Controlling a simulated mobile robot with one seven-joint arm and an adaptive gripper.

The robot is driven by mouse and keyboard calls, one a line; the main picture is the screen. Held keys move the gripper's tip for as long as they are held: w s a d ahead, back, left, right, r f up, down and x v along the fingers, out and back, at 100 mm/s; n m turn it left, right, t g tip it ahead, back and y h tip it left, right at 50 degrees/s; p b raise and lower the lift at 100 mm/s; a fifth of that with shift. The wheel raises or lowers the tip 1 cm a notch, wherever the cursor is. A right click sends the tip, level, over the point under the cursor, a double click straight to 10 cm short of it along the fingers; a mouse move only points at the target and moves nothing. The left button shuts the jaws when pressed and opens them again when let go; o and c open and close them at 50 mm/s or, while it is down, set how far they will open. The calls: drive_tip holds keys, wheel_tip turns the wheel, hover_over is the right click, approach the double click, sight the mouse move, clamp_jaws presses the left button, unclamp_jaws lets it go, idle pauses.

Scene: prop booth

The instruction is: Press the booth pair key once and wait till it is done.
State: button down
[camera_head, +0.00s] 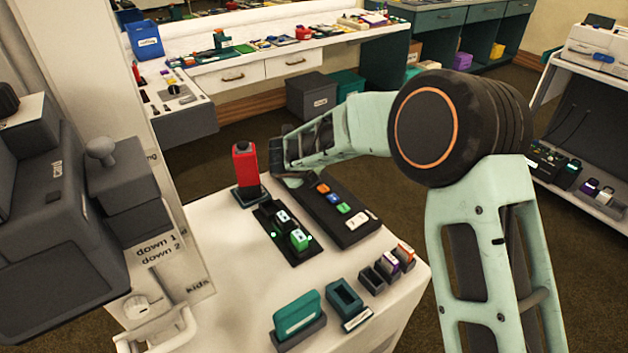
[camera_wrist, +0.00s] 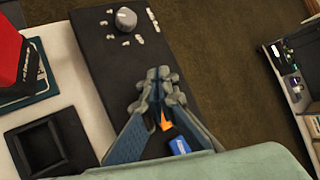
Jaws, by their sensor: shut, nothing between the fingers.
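I cannot read which is the pair key. My gripper (camera_head: 290,178) is at the panel's far end. In the wrist view my gripper (camera_wrist: 155,88) is shut and empty above the panel, its fingers partly hiding the orange key (camera_wrist: 165,122). The blue key (camera_wrist: 179,146) shows beside the fingers. Contact with a key cannot be told.
A red handset (camera_head: 245,165) stands upright left of the panel. Teal holders (camera_head: 297,315) and small dark bins (camera_head: 372,280) are at the table's near edge. A grey knob (camera_wrist: 126,18) rises from the panel.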

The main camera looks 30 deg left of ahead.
drive_tip(key=shift+f, duration=0.45)
idle(0.6)
drive_tip(key=shift+r, duration=0.1)
drive_tip(key=shift+r+p, duration=0.7)
drive_tip(key=shift+r, duration=0.05)
wheel_tip(320, 180, up, 5)
drive_tip(key=p, duration=0.5)
drive_tip(key=shift+r, duration=0.1)
idle(0.7)
